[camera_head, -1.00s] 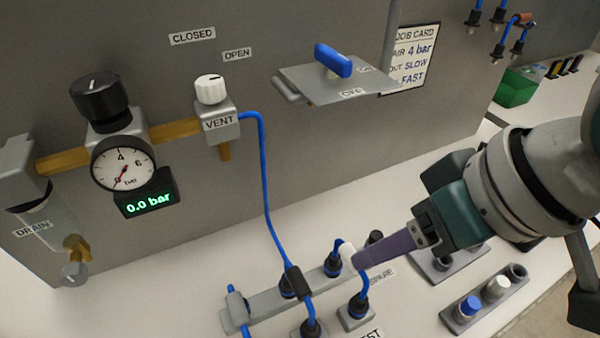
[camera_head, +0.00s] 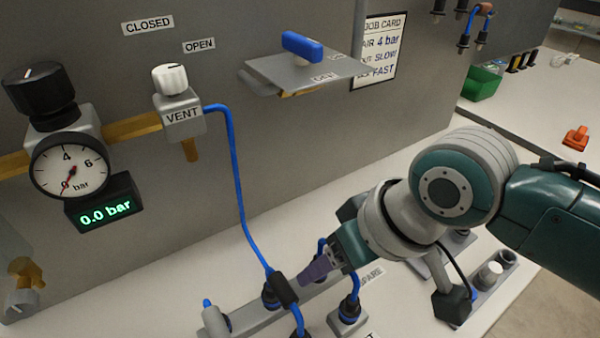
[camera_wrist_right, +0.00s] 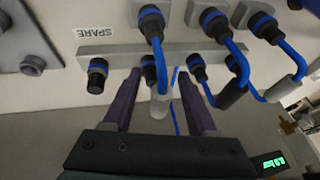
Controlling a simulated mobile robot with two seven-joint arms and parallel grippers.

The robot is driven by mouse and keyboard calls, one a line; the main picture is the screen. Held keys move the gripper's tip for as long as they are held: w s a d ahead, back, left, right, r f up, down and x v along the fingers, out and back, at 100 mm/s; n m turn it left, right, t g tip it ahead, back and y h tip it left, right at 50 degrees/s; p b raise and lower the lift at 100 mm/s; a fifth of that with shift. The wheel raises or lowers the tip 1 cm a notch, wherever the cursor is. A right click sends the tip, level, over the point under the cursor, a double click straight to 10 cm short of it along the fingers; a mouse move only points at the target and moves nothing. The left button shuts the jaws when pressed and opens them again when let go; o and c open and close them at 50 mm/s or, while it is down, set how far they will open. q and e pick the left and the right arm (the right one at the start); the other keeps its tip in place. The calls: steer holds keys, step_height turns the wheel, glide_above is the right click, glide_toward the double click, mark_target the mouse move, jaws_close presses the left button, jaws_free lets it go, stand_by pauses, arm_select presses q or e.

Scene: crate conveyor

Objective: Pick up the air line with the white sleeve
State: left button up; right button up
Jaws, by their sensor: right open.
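The air line with the white sleeve shows in the right wrist view as a short blue line (camera_wrist_right: 160,62) running from a black-and-blue fitting. Its translucent white sleeve (camera_wrist_right: 160,104) lies between the two purple fingers of my right gripper (camera_wrist_right: 158,76), with visible gaps on both sides. The right gripper is open and appears to straddle the sleeve. In the head view the right gripper (camera_head: 313,271) is low at the manifold; its fingers hide the sleeve, and part of the blue line (camera_head: 354,283) shows beside them. My left gripper is in neither current view.
Another blue line with a black sleeve (camera_head: 285,288) stands close to the left of the gripper. Other fittings line the grey manifold bar (camera_wrist_right: 220,50). The panel carries a gauge (camera_head: 70,167), a vent valve (camera_head: 182,112) and a blue-handled lever (camera_head: 302,46).

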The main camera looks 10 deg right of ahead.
steer(key=shift+c, duration=0.3)
jaws_close()
stand_by(0.3)
